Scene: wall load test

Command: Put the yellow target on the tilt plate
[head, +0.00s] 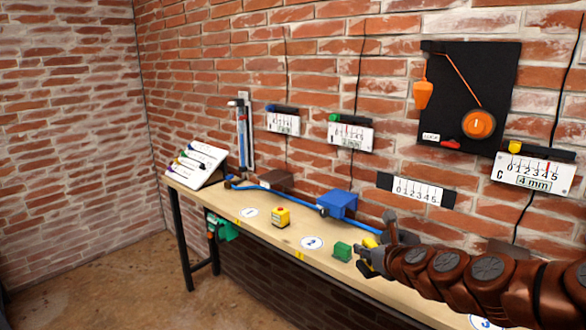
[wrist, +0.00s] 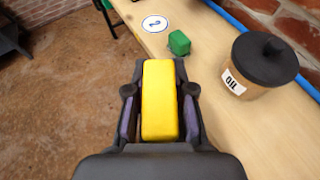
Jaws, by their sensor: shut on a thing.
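The yellow target is a long yellow block (wrist: 159,105) between the two dark fingers of my gripper (wrist: 159,92) in the wrist view. My gripper is shut on it. In the head view my gripper (head: 368,258) is at the table's front edge, just right of a green block, and a little yellow (head: 370,242) shows at it. Much of the block is hidden there. I cannot tell which thing is the tilt plate; a sloped white board (head: 197,163) with coloured marks stands at the table's far left end.
The wooden table (head: 265,235) runs along the brick wall. The wrist view shows a lidded OIL jar (wrist: 250,80) to the right.

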